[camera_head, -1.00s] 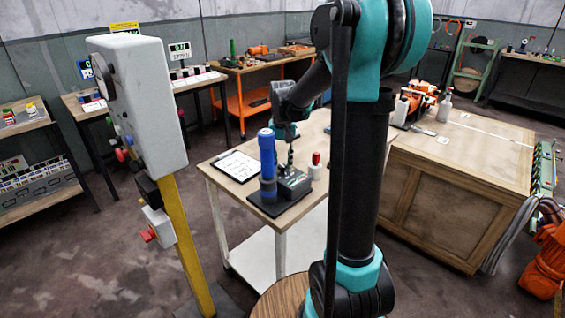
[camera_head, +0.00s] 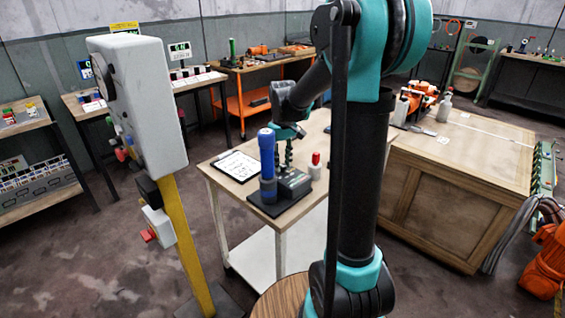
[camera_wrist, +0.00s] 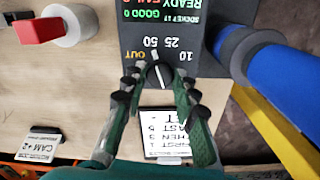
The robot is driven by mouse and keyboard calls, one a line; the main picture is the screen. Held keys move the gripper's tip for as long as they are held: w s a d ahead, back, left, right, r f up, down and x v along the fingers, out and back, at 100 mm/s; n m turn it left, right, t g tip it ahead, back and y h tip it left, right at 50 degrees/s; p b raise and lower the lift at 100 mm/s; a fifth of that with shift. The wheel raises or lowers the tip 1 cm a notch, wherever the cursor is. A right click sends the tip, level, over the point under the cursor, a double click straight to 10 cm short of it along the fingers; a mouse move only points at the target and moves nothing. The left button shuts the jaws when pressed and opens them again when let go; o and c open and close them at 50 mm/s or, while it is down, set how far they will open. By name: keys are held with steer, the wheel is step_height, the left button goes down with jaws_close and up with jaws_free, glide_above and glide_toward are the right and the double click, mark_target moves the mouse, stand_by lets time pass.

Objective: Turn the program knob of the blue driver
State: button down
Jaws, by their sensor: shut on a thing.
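The blue driver (camera_head: 267,165) stands upright on a dark base on the small wooden table; part of its blue body shows at the right in the wrist view (camera_wrist: 285,85). Beside it is the dark control box (camera_head: 294,186), with a readout in the wrist view. The round dark program knob (camera_wrist: 159,74) sits among the labels OUT, 50, 25 and 10; its white mark points up, close to 50. My gripper (camera_wrist: 156,85) has its green fingers closed on opposite sides of the knob. In the head view my gripper (camera_head: 288,155) is over the box.
A clipboard with paper (camera_head: 236,166) lies at the table's left. A red-topped white cylinder (camera_head: 315,166) stands right of the box. A yellow post with a grey housing (camera_head: 150,100) rises at the left. A large wooden crate bench (camera_head: 450,200) stands at the right.

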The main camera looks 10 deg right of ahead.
mark_target(283, 166)
stand_by(0.4)
steer(key=c, duration=1.2)
jaws_free()
step_height(283, 166, up, 12)
steer(key=shift+s+f, duration=0.1)
steer(key=s+d+f+m+t, duration=0.1)
steer(key=s+f, duration=0.5)
steer(key=s, duration=0.1)
steer(key=s+d+f+m+t, duration=0.1)
steer(key=s+f+m, duration=0.1)
steer(key=s+f, duration=0.5)
steer(key=s+d+f+m+t, duration=0.2)
steer(key=s+f, duration=0.5)
steer(key=s, duration=0.1)
